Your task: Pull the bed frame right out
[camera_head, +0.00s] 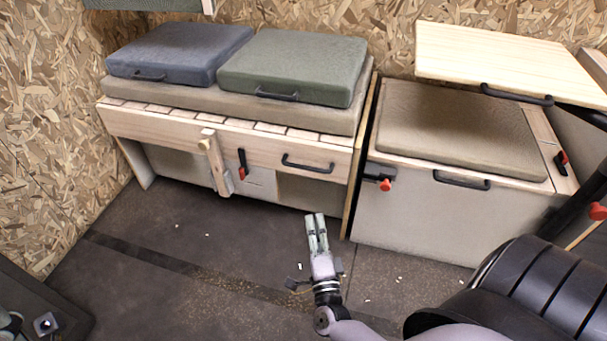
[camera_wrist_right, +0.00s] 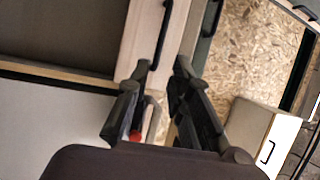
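The bed frame (camera_head: 258,148) is a light wooden rail with slats under a beige mattress, on the left bench. A black bar handle (camera_head: 308,163) sits at the right of its front, and a black lever with a red tip (camera_head: 242,165) is left of that. My right gripper (camera_head: 316,216) is in front of and below the handle, apart from it. In the right wrist view its two fingers (camera_wrist_right: 162,64) are spread with a gap and nothing held between them; the wooden rail (camera_wrist_right: 130,50) and a black handle (camera_wrist_right: 162,35) show beyond. I do not see my left gripper.
Blue (camera_head: 180,52) and green (camera_head: 293,66) cushions lie on the mattress. A second bench (camera_head: 430,215) with a red-knobbed latch (camera_head: 385,184) stands to the right, under a raised wooden tabletop (camera_head: 505,58). The dark floor (camera_head: 200,230) before the bed is clear apart from small scraps.

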